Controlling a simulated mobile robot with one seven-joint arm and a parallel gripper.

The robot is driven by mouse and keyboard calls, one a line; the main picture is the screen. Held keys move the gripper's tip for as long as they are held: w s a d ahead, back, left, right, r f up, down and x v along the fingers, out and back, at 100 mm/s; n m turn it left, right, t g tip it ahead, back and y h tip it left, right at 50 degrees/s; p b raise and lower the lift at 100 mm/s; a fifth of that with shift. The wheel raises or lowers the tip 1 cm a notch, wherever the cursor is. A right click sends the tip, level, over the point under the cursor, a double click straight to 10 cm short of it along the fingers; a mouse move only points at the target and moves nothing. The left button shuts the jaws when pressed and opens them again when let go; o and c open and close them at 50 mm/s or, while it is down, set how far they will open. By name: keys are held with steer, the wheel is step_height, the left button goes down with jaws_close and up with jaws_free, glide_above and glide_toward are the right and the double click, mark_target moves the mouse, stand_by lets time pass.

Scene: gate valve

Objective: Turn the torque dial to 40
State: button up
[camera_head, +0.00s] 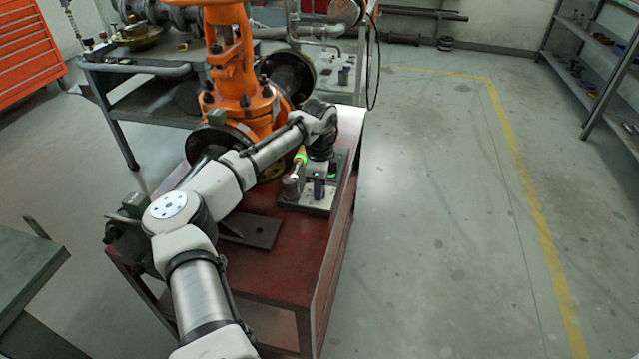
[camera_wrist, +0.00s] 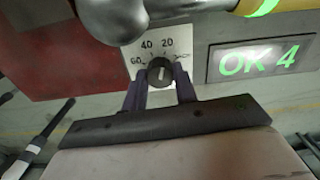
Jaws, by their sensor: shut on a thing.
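The torque dial (camera_wrist: 160,72) is a small black knob on a pale plate (camera_wrist: 183,42) marked 60, 40 and 20, in the wrist view. A further mark on the right is too blurred to read. The knob's white line stands near upright, roughly between 40 and 20; its exact reading is not clear. My gripper (camera_wrist: 160,82) has its two dark fingers on either side of the knob, shut on it. In the head view my arm reaches over the grey tester (camera_head: 305,205) on the red cart (camera_head: 285,260), and the dial cannot be made out there.
A grey metal tool head (camera_wrist: 112,18) and a yellow handle with a green ring (camera_wrist: 265,8) lie close to the dial. The orange valve (camera_head: 235,75) stands behind my arm. Floor right of the cart is clear.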

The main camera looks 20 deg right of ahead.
steer(key=n+p, duration=0.3)
steer(key=p, duration=0.1)
steer(key=shift+s+r+n, duration=0.1)
steer(key=shift+r+n, duration=0.05)
steer(key=shift+n, duration=0.25)
steer(key=n+p, duration=0.3)
steer(key=n, duration=0.1)
steer(key=shift+p, duration=0.35)
steer(key=shift+f, duration=0.2)
steer(key=o, duration=1)
steer(key=shift+c, duration=0.2)
steer(key=shift+r, duration=0.15)
step_height(320, 180, up, 14)
steer(key=shift+f+b, duration=0.2)
steer(key=shift+b, duration=0.2)
